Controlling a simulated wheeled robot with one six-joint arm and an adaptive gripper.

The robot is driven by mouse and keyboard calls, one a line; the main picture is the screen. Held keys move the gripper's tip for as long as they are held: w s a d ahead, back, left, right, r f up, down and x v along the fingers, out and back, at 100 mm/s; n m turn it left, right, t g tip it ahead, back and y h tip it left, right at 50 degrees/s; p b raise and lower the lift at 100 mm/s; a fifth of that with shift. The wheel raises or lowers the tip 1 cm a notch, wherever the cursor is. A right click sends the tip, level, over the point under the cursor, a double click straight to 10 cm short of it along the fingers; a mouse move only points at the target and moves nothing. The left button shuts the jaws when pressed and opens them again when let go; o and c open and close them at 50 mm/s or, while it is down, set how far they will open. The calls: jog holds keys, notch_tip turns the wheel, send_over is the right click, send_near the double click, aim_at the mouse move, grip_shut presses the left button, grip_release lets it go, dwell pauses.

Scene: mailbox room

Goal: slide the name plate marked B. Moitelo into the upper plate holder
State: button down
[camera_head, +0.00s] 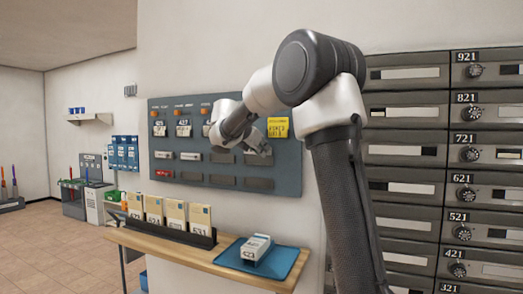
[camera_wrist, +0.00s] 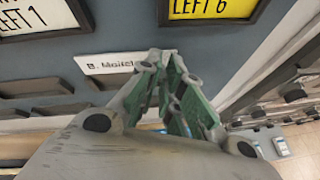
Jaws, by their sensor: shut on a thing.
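The white name plate marked "B. Moitel…" (camera_wrist: 107,62) shows in the wrist view, its right end covered by my fingers. My gripper (camera_wrist: 167,56) is shut on that right end. In the head view my gripper (camera_head: 264,151) is close to the grey-blue wall panel (camera_head: 292,184), near the right end of its upper row of dark plate holders. The plate lies close to the panel, beside a dark holder; I cannot tell whether any of it is inside. In the head view I cannot make the plate out behind the arm.
A yellow notice (camera_head: 278,127) is on the panel just above my gripper. White plates (camera_head: 191,157) and a red plate (camera_head: 163,174) sit in holders at left. Below, a wooden shelf (camera_head: 190,250) carries envelopes and a blue tray (camera_head: 287,264). Mailboxes (camera_head: 408,153) stand at right.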

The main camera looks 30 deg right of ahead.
jog(key=shift+f, duration=0.2)
jog(key=shift+f, duration=0.65)
jog(key=shift+f, duration=0.7)
dwell(0.4)
jog(key=c, duration=1.5)
grip_release()
jog(key=shift+o, duration=0.3)
jog(key=o, duration=0.3)
jog(key=shift+s+a, duration=0.8)
jog(key=shift+a, duration=0.25)
jog(key=shift+s+a, duration=0.85)
jog(key=shift+a, duration=0.2)
jog(key=shift+s+a, duration=0.8)
jog(key=shift+a, duration=0.25)
